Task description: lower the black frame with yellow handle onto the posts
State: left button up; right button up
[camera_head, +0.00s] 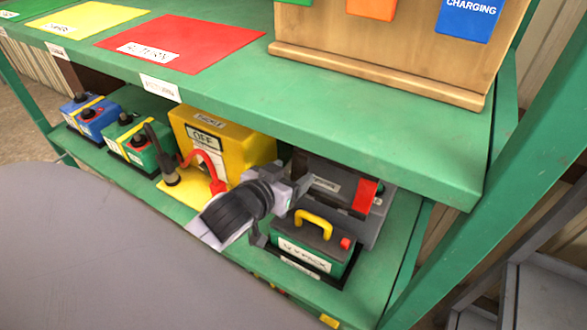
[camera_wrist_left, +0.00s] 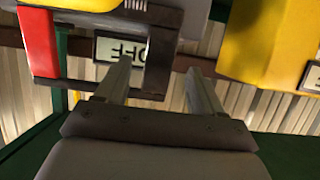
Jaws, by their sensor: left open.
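The black frame (camera_head: 312,238) with its yellow handle (camera_head: 313,222) shows on top of a green battery (camera_head: 302,254) on the lower shelf. I cannot tell whether it rests flat or stands slightly clear. A red post cap (camera_head: 346,243) shows at its right end; other posts are not distinguishable. My left gripper (camera_head: 284,207) is just left of the yellow handle, open, with nothing clearly held. In the left wrist view its two fingers (camera_wrist_left: 158,85) are apart, in front of a unit with an OFF display (camera_wrist_left: 121,50). My right gripper is not in view.
The upper green shelf (camera_head: 400,150) overhangs the battery. A dark unit with a red lever (camera_head: 366,195) stands behind it. A yellow OFF box (camera_head: 240,150) with a red cable is to the left, then several batteries (camera_head: 140,145). A green upright (camera_head: 480,215) stands at right.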

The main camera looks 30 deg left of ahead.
aim_at(298, 170)
pick_arm(q)
jog(key=shift+x, duration=3.25)
jog(key=shift+d, duration=0.1)
